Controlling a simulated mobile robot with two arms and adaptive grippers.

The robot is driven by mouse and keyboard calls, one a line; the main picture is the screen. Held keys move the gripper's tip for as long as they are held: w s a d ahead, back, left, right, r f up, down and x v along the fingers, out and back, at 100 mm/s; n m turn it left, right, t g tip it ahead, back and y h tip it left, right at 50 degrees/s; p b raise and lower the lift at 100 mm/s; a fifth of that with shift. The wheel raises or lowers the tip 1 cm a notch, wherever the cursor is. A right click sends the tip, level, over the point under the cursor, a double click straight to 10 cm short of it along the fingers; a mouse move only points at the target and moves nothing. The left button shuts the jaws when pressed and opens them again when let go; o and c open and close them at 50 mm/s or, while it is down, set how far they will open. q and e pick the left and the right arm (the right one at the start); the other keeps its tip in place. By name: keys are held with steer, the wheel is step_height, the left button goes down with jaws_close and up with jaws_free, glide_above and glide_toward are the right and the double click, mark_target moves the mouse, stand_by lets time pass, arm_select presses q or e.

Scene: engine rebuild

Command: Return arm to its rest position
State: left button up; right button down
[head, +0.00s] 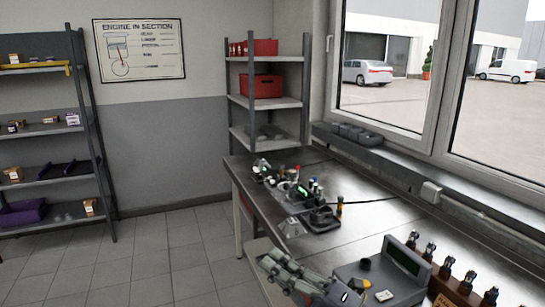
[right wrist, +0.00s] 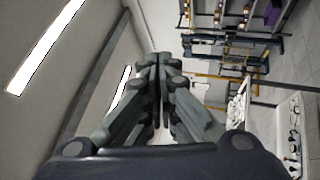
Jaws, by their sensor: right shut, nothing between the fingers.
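My right gripper (head: 272,263) shows at the bottom middle of the head view, in front of the near edge of the workbench (head: 375,215). In the right wrist view its fingers (right wrist: 158,62) are closed together with nothing between them. They point towards the room's wall and shelves, clear of any object. The wrist view is turned on its side. My left gripper is in neither view.
A grey device with a dark screen (head: 405,258) and a wooden block holding several metal parts (head: 455,287) stand close to the right gripper. Small tools and a dark tray (head: 322,222) lie farther back. Shelves (head: 50,128) stand left; the floor (head: 150,255) is clear.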

steer(key=w+d+f+m+t+h, duration=0.25)
steer(key=d+m+t+h, duration=0.4)
steer(key=m, duration=0.35)
steer(key=s+d+f+m+g+h, duration=0.4)
steer(key=d+f+m+h, duration=0.85)
steer(key=f, duration=0.25)
steer(key=s+f+m+g+y, duration=0.1)
steer(key=s+f+m+g, duration=0.2)
steer(key=s+f+g, duration=0.65)
steer(key=s+f+m+g, duration=0.2)
steer(key=s+f, duration=0.4)
steer(key=s, duration=0.8)
step_height(320, 180, down, 28)
steer(key=s+g+b, duration=0.1)
steer(key=s, duration=0.1)
steer(key=s+d+f, duration=0.1)
steer(key=s+f, duration=0.7)
steer(key=s+d+f+g+b, duration=0.1)
steer(key=s+d+f, duration=0.1)
steer(key=s+f, duration=0.6)
steer(key=shift+d+f, duration=0.3)
steer(key=shift+f, duration=0.1)
